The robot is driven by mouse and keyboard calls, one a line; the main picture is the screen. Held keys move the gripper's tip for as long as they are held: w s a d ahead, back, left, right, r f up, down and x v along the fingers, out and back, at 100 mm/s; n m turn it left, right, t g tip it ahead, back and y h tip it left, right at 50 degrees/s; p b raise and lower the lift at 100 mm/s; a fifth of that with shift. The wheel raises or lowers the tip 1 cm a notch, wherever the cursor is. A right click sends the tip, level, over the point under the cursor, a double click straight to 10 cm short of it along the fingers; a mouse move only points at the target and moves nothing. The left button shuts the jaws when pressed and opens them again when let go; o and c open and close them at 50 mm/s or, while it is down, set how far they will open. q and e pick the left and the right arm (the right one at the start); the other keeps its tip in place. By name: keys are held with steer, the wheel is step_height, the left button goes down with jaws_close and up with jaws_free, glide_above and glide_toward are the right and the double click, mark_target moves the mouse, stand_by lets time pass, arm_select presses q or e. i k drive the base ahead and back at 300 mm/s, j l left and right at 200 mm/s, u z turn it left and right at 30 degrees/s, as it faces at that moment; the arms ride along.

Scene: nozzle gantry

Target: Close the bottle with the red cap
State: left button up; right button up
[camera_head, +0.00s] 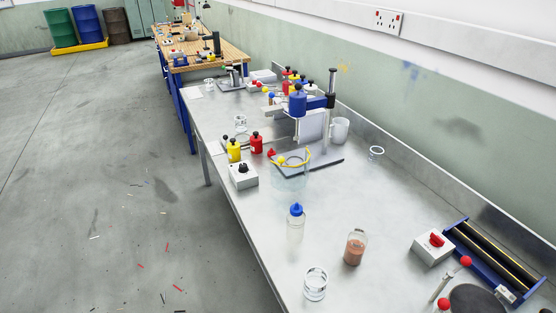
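A clear jar-like bottle (355,248) with reddish-brown contents stands upright on the bench; no coloured cap shows on it. A clear squeeze bottle (295,227) stands to its left with a blue top (296,209). A small red item (271,153) lies beside the red bottle (256,144) farther back; I cannot tell whether it is the red cap. The red bottle and a yellow bottle (234,151) have dark tops. Neither of my grippers is in view.
The steel bench (340,200) has bare room around the bottles. An empty glass (315,284) stands near the front left edge.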

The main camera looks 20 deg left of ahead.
mark_target(356, 243)
steer(key=z, duration=0.5)
steer(key=i+j+z, duration=0.1)
steer(key=j+z, duration=0.25)
steer(key=j, duration=0.3)
steer(key=j+z, duration=0.4)
steer(key=j, duration=0.25)
steer(key=k+j+z, duration=0.1)
steer(key=j+z, duration=0.25)
steer(key=j, duration=0.3)
steer(key=k+j, duration=0.1)
steer(key=j, duration=0.45)
steer(key=k+j, duration=0.1)
steer(key=j, duration=0.4)
steer(key=k+j, duration=0.1)
steer(key=j, duration=0.45)
steer(key=z, duration=0.05)
